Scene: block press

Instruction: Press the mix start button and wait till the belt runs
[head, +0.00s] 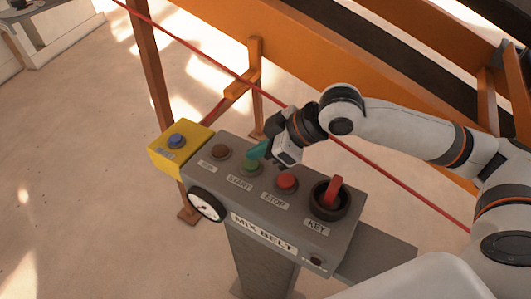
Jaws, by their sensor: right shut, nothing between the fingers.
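The grey control box labelled MIX BELT (276,217) stands on a post in the middle. Its green START button (251,167) is left of the red STOP button (287,182). My right gripper (254,154) is shut and empty, its teal fingers pointing down at the START button and partly covering it. I cannot tell whether the tips touch the button. The dark belt (400,62) lies in an orange frame at the upper right; this single view does not show whether it moves. My left gripper is not in view.
A red key switch (332,195) sits right of STOP, and a brown dome (221,152) left of START. A yellow box with a blue button (176,140) adjoins the panel's left end. A red cord (400,178) runs behind the panel. Floor at left is clear.

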